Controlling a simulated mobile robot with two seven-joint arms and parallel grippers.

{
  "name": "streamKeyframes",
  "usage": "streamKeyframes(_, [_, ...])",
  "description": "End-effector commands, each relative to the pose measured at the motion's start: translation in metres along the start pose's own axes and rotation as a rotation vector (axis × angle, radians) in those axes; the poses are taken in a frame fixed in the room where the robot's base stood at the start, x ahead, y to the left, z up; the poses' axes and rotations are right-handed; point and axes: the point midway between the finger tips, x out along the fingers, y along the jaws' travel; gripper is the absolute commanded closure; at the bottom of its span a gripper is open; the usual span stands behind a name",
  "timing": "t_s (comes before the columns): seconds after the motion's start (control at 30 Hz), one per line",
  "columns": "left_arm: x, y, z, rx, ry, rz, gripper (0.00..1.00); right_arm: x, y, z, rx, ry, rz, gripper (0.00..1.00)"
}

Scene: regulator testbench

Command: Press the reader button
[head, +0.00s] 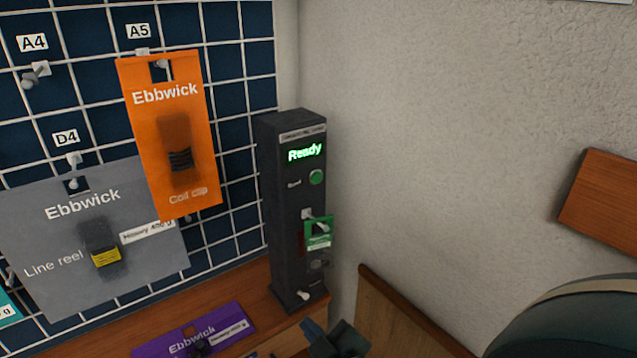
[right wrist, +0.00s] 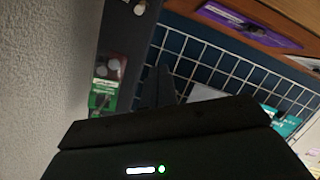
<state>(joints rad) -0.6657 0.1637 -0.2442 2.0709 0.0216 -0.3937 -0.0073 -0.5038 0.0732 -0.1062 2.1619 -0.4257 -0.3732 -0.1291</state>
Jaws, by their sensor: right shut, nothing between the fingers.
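The reader (head: 282,205) is a tall dark upright box beside the grid wall, with a lit green "Ready" display (head: 305,153). A round green button (head: 316,177) sits below the display. A green card (head: 318,234) hangs from a peg on its lower front. It also shows in the right wrist view (right wrist: 104,84). My right gripper (head: 322,332) is shut and empty, low in front of the reader's foot and apart from the green button. Its fingers are only partly visible at the bottom edge. My left gripper is not in view.
Orange (head: 183,150) and grey (head: 65,225) Ebbwick packs hang on the grid wall at left. A purple pack (head: 195,332) lies on the wooden shelf (head: 240,290). A bare plaster wall (head: 440,130) stands to the right; wooden boards (head: 600,205) show there.

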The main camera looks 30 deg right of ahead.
Motion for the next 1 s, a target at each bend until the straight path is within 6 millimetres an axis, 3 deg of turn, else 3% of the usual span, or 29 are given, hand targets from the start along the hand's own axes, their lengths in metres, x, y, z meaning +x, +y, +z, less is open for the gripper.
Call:
streamKeyframes(0.13, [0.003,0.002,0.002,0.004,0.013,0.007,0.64,0.011,0.066,-0.035,-0.219,0.062,0.226,1.00])
streamKeyframes(0.3, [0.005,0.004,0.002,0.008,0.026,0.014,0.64,0.002,0.135,-0.070,-0.460,0.067,0.484,1.00])
streamKeyframes(0.5, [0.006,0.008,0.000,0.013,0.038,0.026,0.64,-0.018,0.186,-0.097,-0.653,0.023,0.699,1.00])
streamKeyframes(0.7, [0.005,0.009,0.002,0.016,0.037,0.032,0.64,-0.028,0.203,-0.107,-0.724,-0.005,0.776,1.00])
streamKeyframes(1.0, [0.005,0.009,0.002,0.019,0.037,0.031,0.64,-0.028,0.204,-0.107,-0.727,-0.006,0.777,1.00])
